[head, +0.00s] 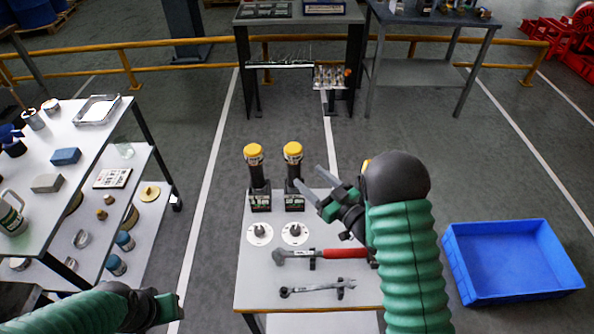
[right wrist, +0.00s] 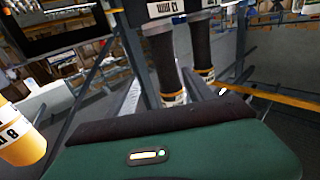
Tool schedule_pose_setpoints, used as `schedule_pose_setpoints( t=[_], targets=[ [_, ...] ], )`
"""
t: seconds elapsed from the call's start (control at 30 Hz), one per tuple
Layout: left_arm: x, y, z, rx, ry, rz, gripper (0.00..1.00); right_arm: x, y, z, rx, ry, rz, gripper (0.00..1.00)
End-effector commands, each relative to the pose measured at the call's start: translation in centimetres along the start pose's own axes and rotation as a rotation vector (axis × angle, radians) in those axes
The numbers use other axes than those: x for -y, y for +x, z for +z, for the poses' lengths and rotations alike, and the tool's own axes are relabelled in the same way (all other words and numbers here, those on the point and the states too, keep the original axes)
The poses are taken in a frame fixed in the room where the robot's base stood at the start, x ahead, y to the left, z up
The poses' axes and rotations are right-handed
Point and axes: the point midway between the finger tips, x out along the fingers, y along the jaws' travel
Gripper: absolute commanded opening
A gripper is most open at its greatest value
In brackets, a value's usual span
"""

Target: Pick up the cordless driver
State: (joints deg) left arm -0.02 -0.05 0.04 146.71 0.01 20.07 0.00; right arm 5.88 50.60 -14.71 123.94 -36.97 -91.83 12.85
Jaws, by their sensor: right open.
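Two upright black tools with yellow tops and block-like bases, which look like cordless drivers, stand side by side at the back of the white table: the left one (head: 257,178) and the right one (head: 292,178). Their dark bodies also show at the top of the right wrist view (right wrist: 162,62). My right gripper (head: 314,180) is open and empty, its fingers pointing left, just right of the right tool. The picture shows no clear contact. My left gripper (head: 166,308) is at the lower left, away from the tools; its jaws are not clear.
The white table (head: 260,292) also holds two round white pieces (head: 277,233), a red-handled hammer (head: 335,254) and a wrench (head: 318,288). A blue bin (head: 510,262) lies right on the floor. A yellow cylinder (right wrist: 20,133) shows in the right wrist view. A loaded shelf (head: 88,150) stands left.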

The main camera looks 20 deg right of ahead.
Motion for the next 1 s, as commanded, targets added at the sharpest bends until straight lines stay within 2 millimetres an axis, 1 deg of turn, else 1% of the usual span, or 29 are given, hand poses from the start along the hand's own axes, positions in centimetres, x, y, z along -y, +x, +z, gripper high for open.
schedule_pose_setpoints(
  t=[0.03,0.1,0.27,0.4,0.5,0.6,0.77,0.87,1.0],
  targets=[
    [0.0,-0.2,-0.1,0.0,0.0,0.0,0.36,0.3,1.4,-0.1,-0.002,-0.001,-0.006,0.61],
    [0.0,-0.2,-0.1,0.0,0.0,0.0,0.36,0.4,2.7,-0.1,0.0,-0.003,-0.004,0.61],
    [0.0,-0.4,-0.1,0.0,-0.001,0.0,0.36,0.6,4.3,-0.2,-0.001,-0.002,-0.004,0.61],
    [0.1,-0.9,-0.2,0.0,-0.001,0.0,0.36,0.4,6.7,-0.4,-0.002,-0.001,-0.005,0.61],
    [0.0,-0.9,-0.2,0.0,-0.001,0.0,0.36,0.2,8.2,-0.3,-0.001,-0.001,-0.003,0.61],
    [0.0,-0.9,-0.2,0.0,-0.001,0.0,0.36,0.1,8.8,-0.2,-0.001,0.002,-0.001,0.61],
    [0.0,-0.9,-0.2,0.0,-0.001,0.0,0.36,0.3,8.9,-0.2,0.0,0.0,-0.001,0.61],
    [0.0,-0.9,-0.2,0.0,-0.001,0.0,0.36,0.3,8.8,-0.2,-0.001,0.0,-0.002,0.49],
    [0.0,-0.9,-0.2,0.0,-0.001,0.0,0.36,0.4,8.9,-0.2,0.0,-0.001,-0.002,0.31]
  ],
)
